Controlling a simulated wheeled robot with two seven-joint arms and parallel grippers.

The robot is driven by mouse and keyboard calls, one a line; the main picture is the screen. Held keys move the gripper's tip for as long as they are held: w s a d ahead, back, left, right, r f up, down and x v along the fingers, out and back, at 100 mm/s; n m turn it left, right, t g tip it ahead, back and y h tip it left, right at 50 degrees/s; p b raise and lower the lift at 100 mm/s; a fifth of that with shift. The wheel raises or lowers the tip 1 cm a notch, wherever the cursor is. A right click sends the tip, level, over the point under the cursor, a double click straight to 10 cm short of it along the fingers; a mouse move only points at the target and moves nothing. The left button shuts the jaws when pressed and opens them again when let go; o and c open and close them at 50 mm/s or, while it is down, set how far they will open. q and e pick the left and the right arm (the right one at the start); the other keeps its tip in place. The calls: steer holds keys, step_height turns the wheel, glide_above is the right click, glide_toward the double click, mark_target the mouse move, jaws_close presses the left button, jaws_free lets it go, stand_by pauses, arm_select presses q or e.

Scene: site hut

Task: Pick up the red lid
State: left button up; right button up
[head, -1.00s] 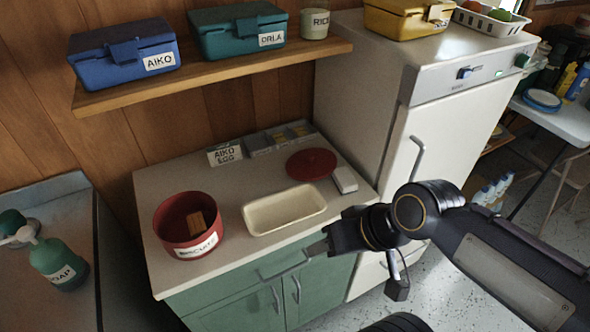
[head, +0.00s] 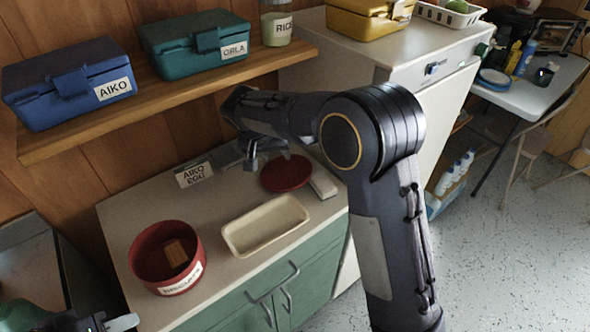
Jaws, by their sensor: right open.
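The round dark red lid (head: 286,174) lies flat on the counter, behind the cream tray. My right gripper (head: 266,158) is over the back of the counter, at the lid's upper left edge in the picture. Its jaws are open with nothing between them and point down. I cannot tell its exact height above the lid. Part of my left gripper (head: 118,323) shows at the bottom left edge, too cut off to judge its jaws. The red biscuits tin (head: 148,270) stands open at the front left of the counter, with a biscuit inside.
A cream tray (head: 240,250) sits empty between tin and lid. A white block (head: 323,187) lies right of the lid. A card reading AIKO EGG (head: 194,174) stands behind. The shelf (head: 180,105) with lunch boxes overhangs the back; the fridge (head: 430,110) is to the right.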

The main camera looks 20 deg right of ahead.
mark_target(284, 166)
steer(key=p+x, duration=0.2)
steer(key=x, duration=0.4)
steer(key=shift+w+d+f, duration=0.1)
steer(key=shift+d+f, duration=0.15)
steer(key=shift+d, duration=0.05)
steer(key=shift+w+d+f, duration=0.1)
steer(key=shift+d+f, duration=0.05)
steer(key=shift+f, duration=0.25)
jaws_close()
